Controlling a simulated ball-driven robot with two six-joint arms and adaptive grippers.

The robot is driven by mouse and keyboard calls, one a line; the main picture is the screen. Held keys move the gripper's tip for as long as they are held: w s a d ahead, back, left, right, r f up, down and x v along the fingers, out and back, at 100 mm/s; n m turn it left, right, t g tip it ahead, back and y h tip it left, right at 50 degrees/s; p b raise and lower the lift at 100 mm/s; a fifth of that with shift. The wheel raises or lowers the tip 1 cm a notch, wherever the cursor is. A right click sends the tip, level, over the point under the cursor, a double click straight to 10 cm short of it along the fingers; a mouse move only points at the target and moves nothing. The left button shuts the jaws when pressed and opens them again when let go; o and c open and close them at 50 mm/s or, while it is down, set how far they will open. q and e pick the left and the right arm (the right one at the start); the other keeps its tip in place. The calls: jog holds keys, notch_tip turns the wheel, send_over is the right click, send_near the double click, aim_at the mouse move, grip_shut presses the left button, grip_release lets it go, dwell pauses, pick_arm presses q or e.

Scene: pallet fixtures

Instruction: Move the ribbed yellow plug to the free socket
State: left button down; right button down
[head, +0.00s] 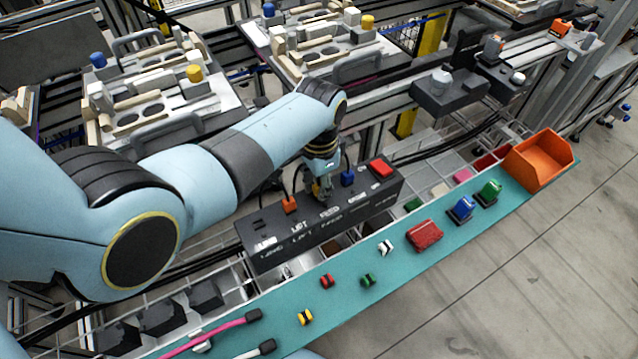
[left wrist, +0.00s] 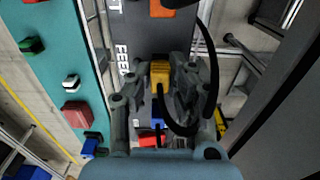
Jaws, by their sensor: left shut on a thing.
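The ribbed yellow plug (left wrist: 160,72) shows between the fingers of my left gripper (left wrist: 163,84) in the left wrist view, with a black cable looping from it. In the head view my left gripper (head: 322,188) is over the middle of the dark socket block (head: 280,246), shut on the plug. I cannot tell whether the plug is seated or just clear. An orange plug (head: 289,205) sits left of it and a blue plug (head: 347,179) right of it. A socket (head: 258,224) with bare dark slots is at the block's left end. My right gripper is not in view.
A red switch (head: 381,168) is at the block's right end. In front, a teal shelf (head: 345,305) holds small coloured parts, a red box (head: 425,235) and an orange bin (head: 540,160). Pallets with fixtures (head: 150,100) stand behind. Black cables hang near the gripper.

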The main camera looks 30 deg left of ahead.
pick_arm(q)
jog(key=shift+f, duration=0.1)
jog(key=c, duration=1.1)
grip_release()
jog(key=shift+c, duration=0.2)
notch_tip(320, 180, up, 12)
